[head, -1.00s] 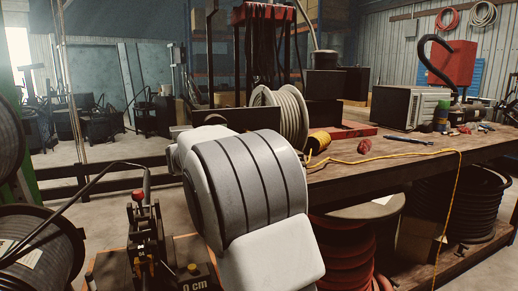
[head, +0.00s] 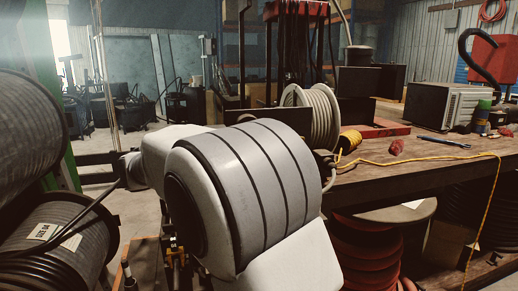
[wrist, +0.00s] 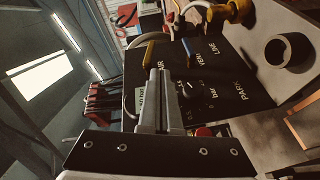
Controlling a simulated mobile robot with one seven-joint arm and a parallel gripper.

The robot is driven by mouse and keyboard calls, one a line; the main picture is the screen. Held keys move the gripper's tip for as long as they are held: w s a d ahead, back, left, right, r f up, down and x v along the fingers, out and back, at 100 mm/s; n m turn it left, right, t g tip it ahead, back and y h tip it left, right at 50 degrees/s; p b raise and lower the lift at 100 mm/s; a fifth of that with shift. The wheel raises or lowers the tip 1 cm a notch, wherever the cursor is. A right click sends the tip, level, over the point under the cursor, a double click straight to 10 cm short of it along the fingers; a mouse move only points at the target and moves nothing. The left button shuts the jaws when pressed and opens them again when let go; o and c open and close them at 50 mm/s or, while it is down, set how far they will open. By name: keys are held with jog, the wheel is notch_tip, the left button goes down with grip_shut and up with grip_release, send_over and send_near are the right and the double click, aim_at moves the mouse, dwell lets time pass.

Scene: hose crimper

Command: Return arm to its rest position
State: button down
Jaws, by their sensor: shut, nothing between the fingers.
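My gripper (wrist: 161,72) shows in the wrist view with its two grey fingers together and nothing between them. Beyond and around the fingers is a dark control panel (wrist: 228,78) with white lettering that includes PARK, LINE and VENT. A blue handle (wrist: 190,52) and a yellow handle (wrist: 150,50) show near the fingertips. I cannot tell whether the fingers touch the panel. In the head view, my own grey and white arm fills the middle, and my gripper is not seen there.
In the head view, large hose reels (head: 52,240) stand close at left. A wooden workbench (head: 400,180) stands at right, with a pale hose spool (head: 318,118), a yellow cord (head: 425,162) and a metal case (head: 440,105) on it. Red discs (head: 370,250) sit below.

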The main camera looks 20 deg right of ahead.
jog(key=shift+s+a, duration=0.25)
jog(key=shift+a, duration=0.35)
